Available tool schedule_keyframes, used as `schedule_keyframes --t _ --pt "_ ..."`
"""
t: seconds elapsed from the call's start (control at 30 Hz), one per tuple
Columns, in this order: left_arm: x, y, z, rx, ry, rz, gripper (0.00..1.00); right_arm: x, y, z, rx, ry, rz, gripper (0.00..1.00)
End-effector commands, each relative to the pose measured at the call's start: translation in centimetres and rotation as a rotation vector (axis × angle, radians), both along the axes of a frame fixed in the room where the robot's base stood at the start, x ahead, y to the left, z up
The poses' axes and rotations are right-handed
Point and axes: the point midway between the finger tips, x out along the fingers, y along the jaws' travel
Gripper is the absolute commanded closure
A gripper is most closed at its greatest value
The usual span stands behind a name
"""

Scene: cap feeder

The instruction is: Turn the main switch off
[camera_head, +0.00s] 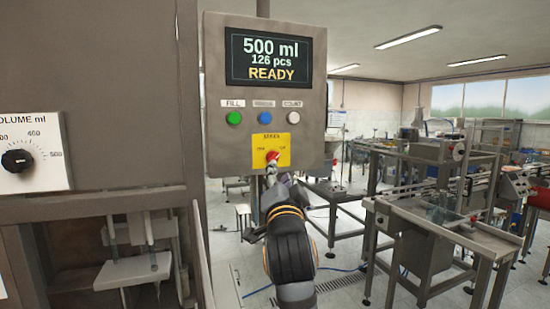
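The main switch is a red rotary knob (271,156) on a yellow plate (270,149) low on the grey control panel (225,150). The knob's exact angle is too small to tell. My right gripper (271,170) is right in front of and just below the knob, with its fingertips at or very near it. I cannot tell whether the fingers are closed on it. My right arm reaches up from the bottom middle. My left gripper is not in view.
The panel's screen (268,58) reads 500 ml, 126 pcs, READY. Below it are a green button (234,118), a blue button (264,118) and a white button (294,118). A volume dial (17,160) is at the left. Machine frames (440,220) stand at the right.

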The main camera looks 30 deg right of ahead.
Motion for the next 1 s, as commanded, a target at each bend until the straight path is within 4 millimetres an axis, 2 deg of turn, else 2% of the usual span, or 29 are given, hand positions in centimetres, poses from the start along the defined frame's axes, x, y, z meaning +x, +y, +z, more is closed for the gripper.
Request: schedule_keyframes --t 0.03,0.13,0.2,0.33,0.43,0.7,0.97,1.0 --pt "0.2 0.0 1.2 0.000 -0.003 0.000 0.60 1.0 -0.6 1.0 -0.010 0.005 -0.005 0.65" --pt "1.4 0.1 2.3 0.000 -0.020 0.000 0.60 2.8 -1.7 1.6 -0.006 0.004 -0.004 0.65" --pt "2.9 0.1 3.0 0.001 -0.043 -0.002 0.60 4.0 -2.3 1.8 -0.006 0.005 -0.004 0.65" --pt "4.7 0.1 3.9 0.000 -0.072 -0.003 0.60 5.5 -3.1 2.1 -0.001 0.004 -0.001 0.65" --pt "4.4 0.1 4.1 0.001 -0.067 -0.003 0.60 6.0 -3.4 2.1 -0.001 0.002 0.000 0.65" --pt "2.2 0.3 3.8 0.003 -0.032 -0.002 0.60 6.2 -3.5 2.0 -0.001 0.001 0.000 0.65" --pt "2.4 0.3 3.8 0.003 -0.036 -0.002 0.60 6.2 -3.5 2.0 -0.001 0.001 0.000 0.99" --pt "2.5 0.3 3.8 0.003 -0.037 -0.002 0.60 6.2 -3.5 2.0 -0.001 0.002 0.001 1.00"
